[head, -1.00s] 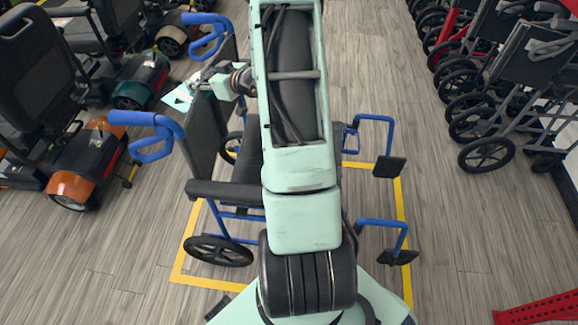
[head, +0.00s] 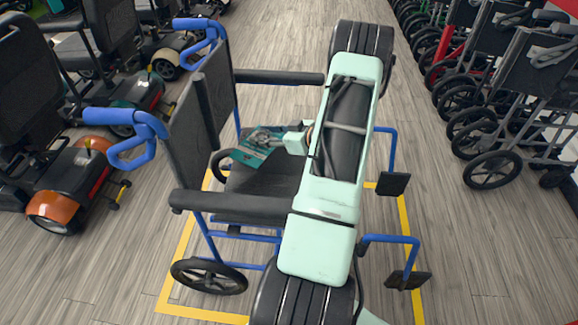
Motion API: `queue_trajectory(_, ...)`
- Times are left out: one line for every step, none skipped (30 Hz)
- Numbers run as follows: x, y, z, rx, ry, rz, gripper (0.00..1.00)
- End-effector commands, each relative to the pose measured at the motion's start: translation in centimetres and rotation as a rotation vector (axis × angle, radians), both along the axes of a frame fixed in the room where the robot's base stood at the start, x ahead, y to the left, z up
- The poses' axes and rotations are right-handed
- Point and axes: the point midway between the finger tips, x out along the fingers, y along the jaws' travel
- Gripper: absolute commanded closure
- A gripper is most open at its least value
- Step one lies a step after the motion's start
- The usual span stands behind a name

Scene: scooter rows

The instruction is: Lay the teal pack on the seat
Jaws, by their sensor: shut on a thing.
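The teal pack (head: 250,158) is flat and is held by my gripper (head: 262,140) over the black seat (head: 268,185) of the blue-framed wheelchair. My gripper is shut on the pack's edge. The pack is near the backrest (head: 197,125) side of the seat, between the two armrests. I cannot tell whether the pack touches the seat. My arm crosses the front part of the seat and hides some of it.
The near armrest (head: 230,206) and far armrest (head: 280,77) flank the seat. Blue footrest bars (head: 390,240) stick out at the right. Scooters (head: 60,165) stand at left and folded wheelchairs (head: 500,120) at right. Yellow floor tape (head: 405,245) surrounds the wheelchair.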

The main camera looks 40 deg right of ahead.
Motion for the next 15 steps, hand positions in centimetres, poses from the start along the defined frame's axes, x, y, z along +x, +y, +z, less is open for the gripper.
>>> queue_trajectory(-1.1, -1.0, -0.9, -0.001, 0.001, -0.005, 0.9)
queue_trajectory(-1.7, -1.4, -1.3, -0.001, 0.0, -0.005, 0.9)
queue_trajectory(-2.5, -2.0, -1.7, 0.0, 0.0, -0.006, 0.9)
queue_trajectory(-3.1, -2.3, -2.1, 0.0, 0.001, -0.004, 0.9)
queue_trajectory(-3.6, -2.6, -2.7, 0.002, 0.001, -0.005, 0.9)
queue_trajectory(-4.0, -3.0, -3.5, 0.002, 0.0, -0.003, 0.9)
queue_trajectory(-4.4, -3.2, -4.1, 0.003, 0.0, -0.002, 0.9)
queue_trajectory(-4.8, -3.4, -4.6, 0.001, -0.001, -0.003, 0.9)
queue_trajectory(-5.2, -3.8, -5.2, 0.0, -0.001, -0.003, 0.9)
queue_trajectory(-5.4, -4.0, -5.6, 0.0, 0.0, -0.002, 0.9)
queue_trajectory(-5.7, -4.1, -5.9, 0.001, 0.0, -0.001, 0.9)
queue_trajectory(-6.0, -4.3, -6.2, 0.0, 0.0, -0.001, 0.9)
queue_trajectory(-6.1, -4.4, -6.4, 0.0, -0.001, -0.001, 0.9)
queue_trajectory(-6.2, -4.5, -6.5, -0.001, -0.001, -0.001, 0.9)
queue_trajectory(-6.3, -4.6, -6.6, -0.001, -0.001, -0.001, 0.9)
